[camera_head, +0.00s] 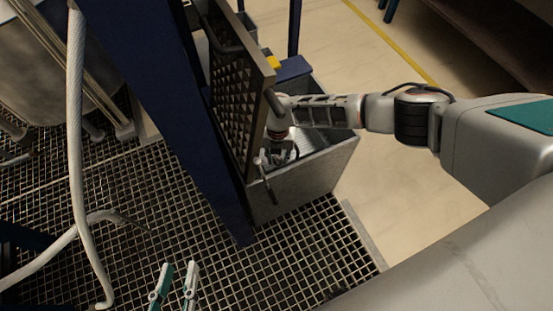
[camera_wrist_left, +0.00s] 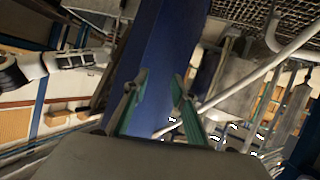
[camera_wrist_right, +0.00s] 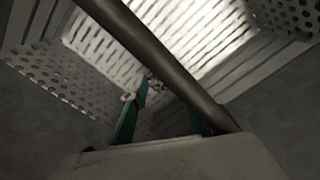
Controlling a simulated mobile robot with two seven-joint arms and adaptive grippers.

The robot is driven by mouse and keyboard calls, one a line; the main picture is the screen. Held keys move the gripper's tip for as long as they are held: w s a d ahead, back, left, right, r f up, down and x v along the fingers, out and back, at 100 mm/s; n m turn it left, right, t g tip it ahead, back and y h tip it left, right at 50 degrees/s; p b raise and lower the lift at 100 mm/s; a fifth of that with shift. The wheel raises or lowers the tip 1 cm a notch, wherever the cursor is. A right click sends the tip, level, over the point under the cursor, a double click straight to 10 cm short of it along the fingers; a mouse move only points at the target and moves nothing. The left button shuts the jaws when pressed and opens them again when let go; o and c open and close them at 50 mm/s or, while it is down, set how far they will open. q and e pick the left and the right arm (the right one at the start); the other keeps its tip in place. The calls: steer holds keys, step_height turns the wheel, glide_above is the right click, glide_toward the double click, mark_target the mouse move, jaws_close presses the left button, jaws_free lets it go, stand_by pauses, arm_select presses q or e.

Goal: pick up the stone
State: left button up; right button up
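I cannot make out the stone with certainty. A small mottled lump (camera_wrist_right: 155,83) shows beyond the fingers in the right wrist view, too dim to identify. My right gripper (camera_wrist_right: 170,100) is down inside a grey box with perforated walls (camera_wrist_right: 75,85). Its teal fingers stand apart, and I see nothing held between them. The right fingertip is hidden behind a dark bar (camera_wrist_right: 160,55). In the head view the same box (camera_head: 295,190) stands on the grating. My left gripper (camera_head: 176,284) is open and empty above the grating; it also shows in the left wrist view (camera_wrist_left: 160,80).
A dark lattice panel (camera_head: 238,90) stands upright at the box's left side. A blue post (camera_head: 165,95) rises between it and a pale hose (camera_head: 77,150). Metal grating (camera_head: 160,215) covers the floor at left. Beige floor (camera_head: 400,190) is clear at right.

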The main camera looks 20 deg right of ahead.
steer(key=shift+w+r, duration=0.1)
steer(key=shift+r, duration=0.05)
steer(key=c, duration=0.8)
